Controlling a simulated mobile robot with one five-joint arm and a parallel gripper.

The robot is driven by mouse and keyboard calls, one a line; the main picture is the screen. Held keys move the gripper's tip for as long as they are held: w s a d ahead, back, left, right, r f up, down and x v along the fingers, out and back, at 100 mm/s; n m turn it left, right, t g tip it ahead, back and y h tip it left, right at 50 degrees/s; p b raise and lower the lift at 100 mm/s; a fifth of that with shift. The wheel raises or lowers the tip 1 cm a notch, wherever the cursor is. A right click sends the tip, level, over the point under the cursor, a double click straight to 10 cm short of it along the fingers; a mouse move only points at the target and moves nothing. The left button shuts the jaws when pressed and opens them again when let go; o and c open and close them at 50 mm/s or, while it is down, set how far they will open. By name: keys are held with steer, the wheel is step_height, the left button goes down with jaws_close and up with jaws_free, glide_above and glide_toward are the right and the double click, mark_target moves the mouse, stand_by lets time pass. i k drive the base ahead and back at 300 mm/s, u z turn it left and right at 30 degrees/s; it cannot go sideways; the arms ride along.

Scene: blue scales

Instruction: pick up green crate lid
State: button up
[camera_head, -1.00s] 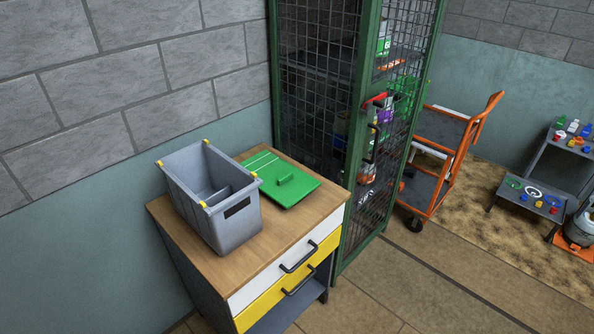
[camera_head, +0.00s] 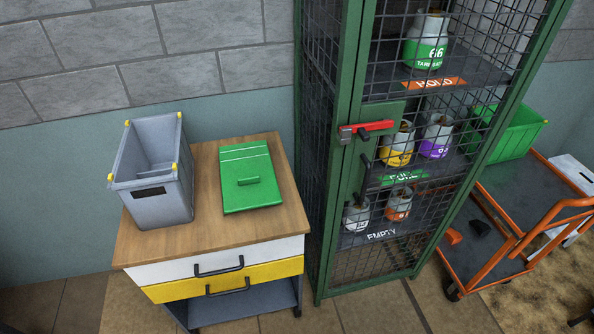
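The green crate lid (camera_head: 247,170) lies flat on the wooden top of a drawer cabinet (camera_head: 215,231). A grey crate (camera_head: 153,178) with yellow corners stands to the left of the lid, a small gap apart. My gripper is not in view.
A green mesh cage (camera_head: 352,130) with a red latch (camera_head: 366,131) stands close to the cabinet's right side and holds several gas cylinders. An orange trolley (camera_head: 510,240) with a green crate (camera_head: 517,130) is farther right. Tiled floor in front is clear.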

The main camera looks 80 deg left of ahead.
mark_target(249, 180)
steer(key=u, duration=0.05)
steer(key=i, duration=0.95)
steer(key=u, duration=4.95)
steer(key=i, duration=0.95)
